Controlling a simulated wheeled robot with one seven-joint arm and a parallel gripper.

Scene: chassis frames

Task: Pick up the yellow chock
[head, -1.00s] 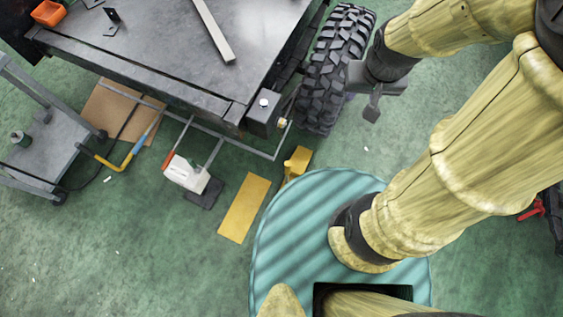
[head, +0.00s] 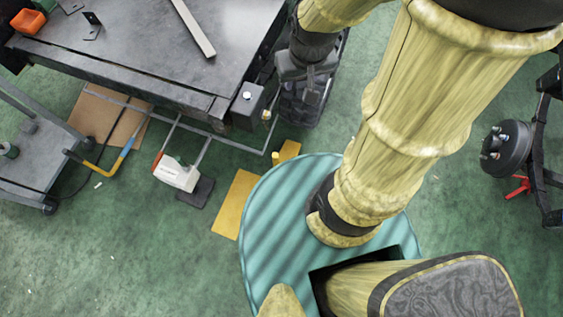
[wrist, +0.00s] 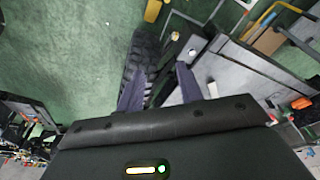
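The yellow chock (head: 287,152) lies on the green floor beside the workbench frame in the head view. My round teal base hides its lower part. In the wrist view the chock (wrist: 153,11) shows at the top edge, partly cut off, beyond the fingertips. My gripper (head: 310,88) hangs above the black tyre in the head view, to the upper right of the chock and apart from it. In the wrist view my gripper (wrist: 158,82) has its two fingers spread, with nothing held between them.
The knobbly tyre (head: 302,112) stands right of the metal workbench (head: 150,45). A flat yellow plate (head: 235,203) and a white-and-red container (head: 177,172) lie left of the chock. A grey cart (head: 35,155) stands far left. A wheel hub on a black stand (head: 505,150) is at right.

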